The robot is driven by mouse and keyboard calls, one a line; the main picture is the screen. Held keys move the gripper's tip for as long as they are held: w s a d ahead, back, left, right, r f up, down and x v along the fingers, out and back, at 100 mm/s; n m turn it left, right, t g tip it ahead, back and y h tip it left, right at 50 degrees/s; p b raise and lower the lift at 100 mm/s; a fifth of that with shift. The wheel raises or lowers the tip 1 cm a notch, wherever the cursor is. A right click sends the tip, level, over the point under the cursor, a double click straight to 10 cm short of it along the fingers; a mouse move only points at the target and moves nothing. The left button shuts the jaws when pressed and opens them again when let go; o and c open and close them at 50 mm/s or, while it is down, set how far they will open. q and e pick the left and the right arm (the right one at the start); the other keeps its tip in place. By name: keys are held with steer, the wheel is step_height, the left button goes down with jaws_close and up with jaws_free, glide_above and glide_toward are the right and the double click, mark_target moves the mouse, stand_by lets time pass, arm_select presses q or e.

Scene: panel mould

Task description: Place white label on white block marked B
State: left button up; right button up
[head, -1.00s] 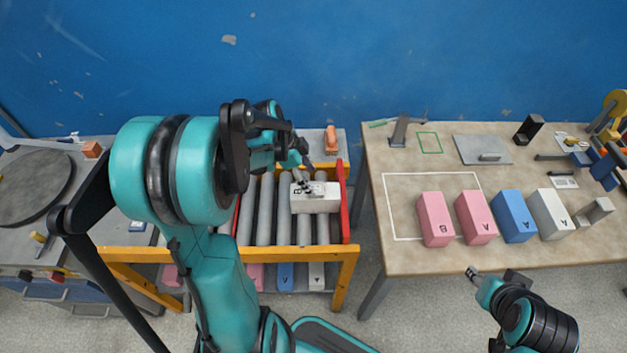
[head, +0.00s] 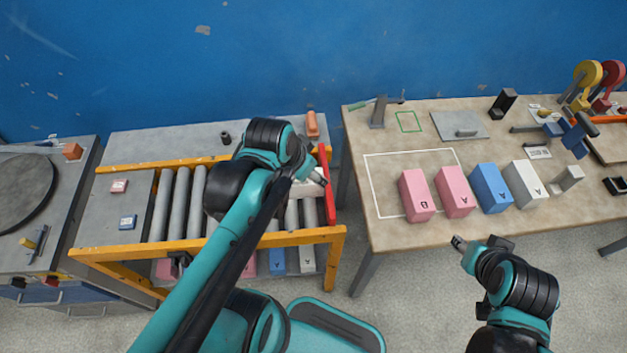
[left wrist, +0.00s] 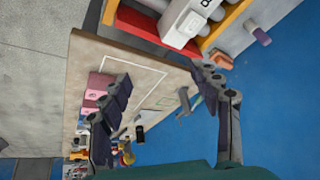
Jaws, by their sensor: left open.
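The white block (left wrist: 174,20) lies on the roller conveyor, at the top of the left wrist view, with part of a dark letter at its upper edge. A faint pale rectangle (left wrist: 193,22) shows on its face; I cannot tell for sure whether it is the white label. In the head view my left arm hides most of this block. My left gripper (left wrist: 165,108) is open, its fingers apart with nothing between them, and clear of the block. My right gripper (head: 459,242) is by the right table's front edge; its jaws are too small to read.
The right table (head: 420,232) holds two pink blocks (head: 416,195), a blue block (head: 490,188) and another white block (head: 524,185) marked A. A printed white card (head: 538,152) lies behind them. The conveyor has a red end rail (head: 327,190) and yellow side rails (head: 120,252).

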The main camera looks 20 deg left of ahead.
arm_select(q)
steer(key=s+d+n+t, duration=0.2)
steer(key=d+n, duration=0.1)
steer(key=shift+s, duration=0.25)
step_height(320, 180, down, 3)
steer(key=b, duration=0.3)
steer(key=shift+f, duration=0.2)
stand_by(0.6)
